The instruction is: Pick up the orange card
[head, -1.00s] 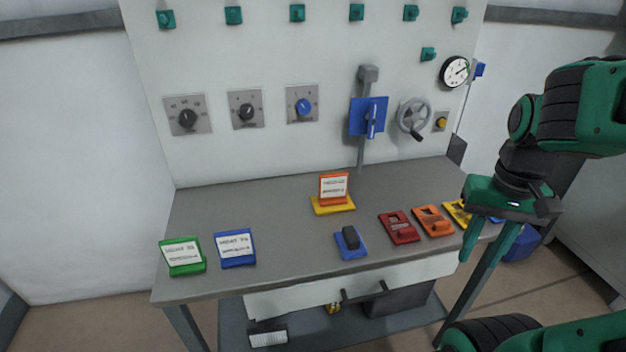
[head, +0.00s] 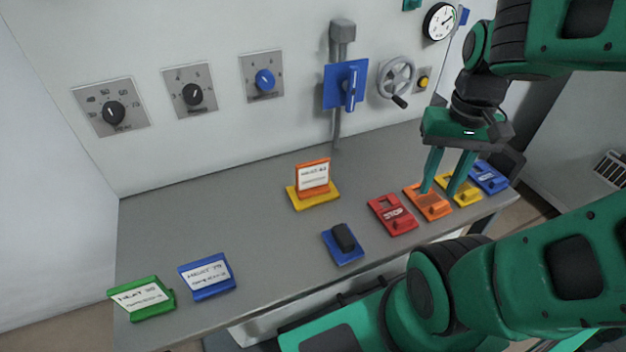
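An orange card (head: 313,175) with a white written label stands upright on a yellow base (head: 312,199) near the middle of the table. A flat orange plate (head: 428,202) with a raised tab lies in the row at the right. My gripper (head: 437,194) is open, its two green fingers pointing down over the orange plate and the yellow plate (head: 461,189) beside it. Nothing shows between the fingers. I cannot tell whether the fingertips touch the plates. The upright orange card is well to the left of my gripper.
A red STOP plate (head: 393,214) and a blue plate (head: 490,177) lie in the same row. A blue base with a black block (head: 343,243) is at the front. Green (head: 142,298) and blue (head: 207,275) labelled cards stand at left. The panel has knobs and a handwheel (head: 397,77).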

